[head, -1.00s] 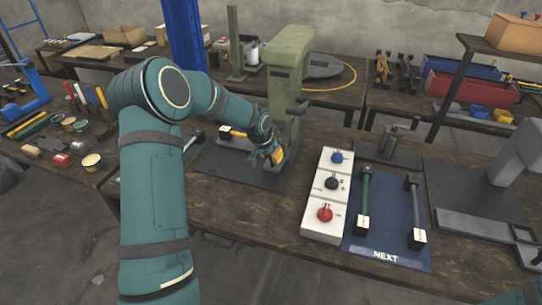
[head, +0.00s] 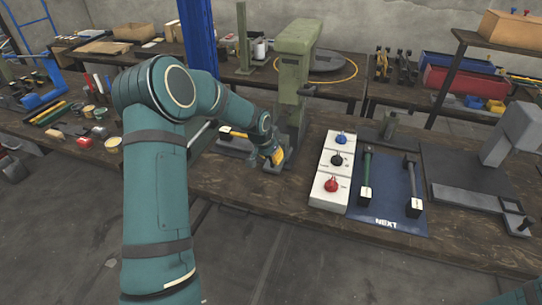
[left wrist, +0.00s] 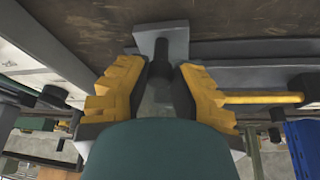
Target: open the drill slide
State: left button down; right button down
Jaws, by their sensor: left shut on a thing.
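The green drill press (head: 293,75) stands on the bench in the head view. My left gripper (head: 277,157) is low at the front of its base, with yellow fingers. In the left wrist view the left gripper (left wrist: 160,85) is shut on a dark round handle (left wrist: 160,58). The handle is joined to a grey plate (left wrist: 172,40), which seems to be part of the drill slide. How far the slide stands out cannot be told. My right gripper is not in view.
A white box with blue, black and red knobs (head: 331,174) stands right of the press. Beside it is a blue mat marked NEXT (head: 388,200) with two tools. A grey machine (head: 505,135) stands farther right. The bench front (head: 240,185) is clear.

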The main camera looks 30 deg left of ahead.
pick_arm(q)
jog(key=shift+w+f, duration=0.1)
jog(key=shift+f, duration=0.1)
jog(key=c, duration=0.8)
grip_release()
jog(key=shift+o, duration=0.2)
jog(key=shift+r, duration=0.15)
jog(key=v, duration=1.1)
jog(key=shift+r, duration=0.4)
